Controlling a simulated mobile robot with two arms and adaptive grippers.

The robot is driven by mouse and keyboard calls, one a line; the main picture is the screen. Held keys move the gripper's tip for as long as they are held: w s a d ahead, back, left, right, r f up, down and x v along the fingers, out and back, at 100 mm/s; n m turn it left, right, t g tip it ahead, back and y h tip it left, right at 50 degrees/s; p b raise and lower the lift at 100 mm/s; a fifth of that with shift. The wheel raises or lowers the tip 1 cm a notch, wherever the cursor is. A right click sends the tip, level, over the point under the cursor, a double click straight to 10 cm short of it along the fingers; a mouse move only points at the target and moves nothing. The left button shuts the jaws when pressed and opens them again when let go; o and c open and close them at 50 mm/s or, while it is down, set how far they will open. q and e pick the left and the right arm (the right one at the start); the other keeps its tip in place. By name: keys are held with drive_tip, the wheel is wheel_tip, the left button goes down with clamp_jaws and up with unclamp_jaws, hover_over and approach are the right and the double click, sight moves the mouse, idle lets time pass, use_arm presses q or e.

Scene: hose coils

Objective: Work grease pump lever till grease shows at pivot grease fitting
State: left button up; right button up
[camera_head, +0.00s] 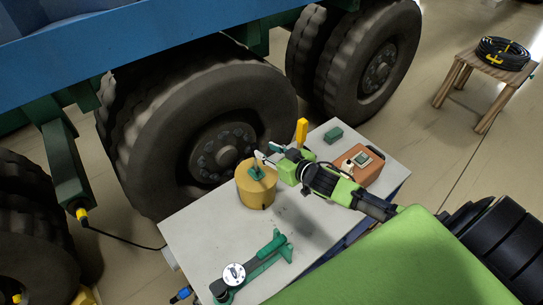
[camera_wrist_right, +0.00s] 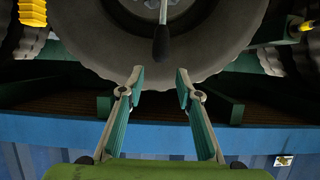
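The grease pump is a yellow drum (camera_head: 256,193) with a green top (camera_head: 257,172), standing on the grey table. In the right wrist view its lever shows as a thin grey rod with a dark knob (camera_wrist_right: 161,45), just beyond the fingertips and lined up with the gap. My right gripper (camera_wrist_right: 160,76) is open and empty, its two fingers apart. In the head view the right gripper (camera_head: 270,155) is beside the pump's top. A yellow fitting (camera_head: 82,214) with a black hose sits at the green bracket's lower end; grease there is too small to tell. My left gripper is out of view.
The grey table (camera_head: 190,235) also holds a brown box with a small display (camera_head: 360,168), a green block (camera_head: 333,134), a yellow upright object (camera_head: 302,131) and a green tool with a round gauge (camera_head: 234,274). Truck wheels (camera_head: 190,125) stand close behind. A stool (camera_head: 487,68) bears a coiled hose.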

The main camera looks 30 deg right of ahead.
sight(256, 146)
drive_tip(key=shift+b+x, duration=2.4)
drive_tip(key=shift+x, duration=0.75)
drive_tip(key=shift+w, duration=0.1)
drive_tip(key=shift+w+f, duration=0.1)
